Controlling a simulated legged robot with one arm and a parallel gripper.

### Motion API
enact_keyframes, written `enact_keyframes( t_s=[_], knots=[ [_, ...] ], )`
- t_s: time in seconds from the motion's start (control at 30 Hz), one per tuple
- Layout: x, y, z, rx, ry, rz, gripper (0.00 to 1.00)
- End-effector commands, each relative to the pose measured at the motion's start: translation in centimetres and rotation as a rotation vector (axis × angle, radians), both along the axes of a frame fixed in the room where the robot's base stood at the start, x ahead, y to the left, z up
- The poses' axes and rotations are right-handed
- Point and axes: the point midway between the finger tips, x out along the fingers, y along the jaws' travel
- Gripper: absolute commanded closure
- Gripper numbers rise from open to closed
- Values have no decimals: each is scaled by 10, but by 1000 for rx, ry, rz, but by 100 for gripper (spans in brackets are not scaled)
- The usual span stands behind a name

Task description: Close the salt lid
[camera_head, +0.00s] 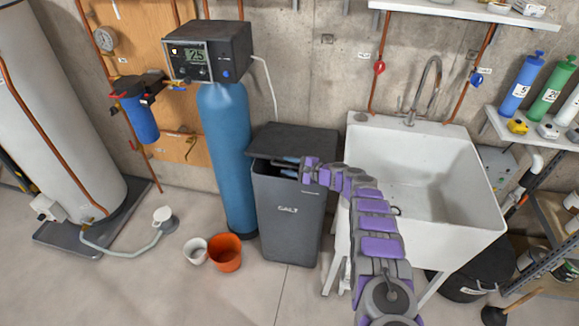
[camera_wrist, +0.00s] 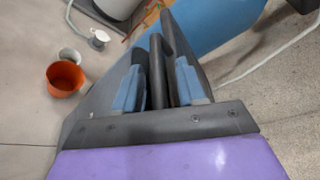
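My gripper (camera_head: 285,166) reaches in from the right at that gap. In the wrist view my gripper (camera_wrist: 160,75) has its two blue-and-black fingers apart, with dark bars between them. I cannot tell whether those bars are the lid edge or the bin rim, or whether the fingers touch them. The bin's interior is hidden.
A blue tank (camera_head: 226,150) stands close at the bin's left. A white sink (camera_head: 405,180) is to its right. An orange bucket (camera_head: 226,252) and a white cup (camera_head: 195,251) are on the floor at left. The floor in front is clear.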

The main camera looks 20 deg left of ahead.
Motion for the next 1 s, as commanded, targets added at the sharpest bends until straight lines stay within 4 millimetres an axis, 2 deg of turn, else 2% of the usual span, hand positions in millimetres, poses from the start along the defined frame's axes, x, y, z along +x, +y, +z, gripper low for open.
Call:
enact_keyframes(
  t_s=[0.27,0.57,0.73,1.0],
  knots=[
    [-1,-3,1,0,1,1,60],
    [-5,-30,11,2,4,0,60],
    [-8,-60,16,0,4,-3,60],
    [-15,-118,29,1,1,-3,60]
  ],
)
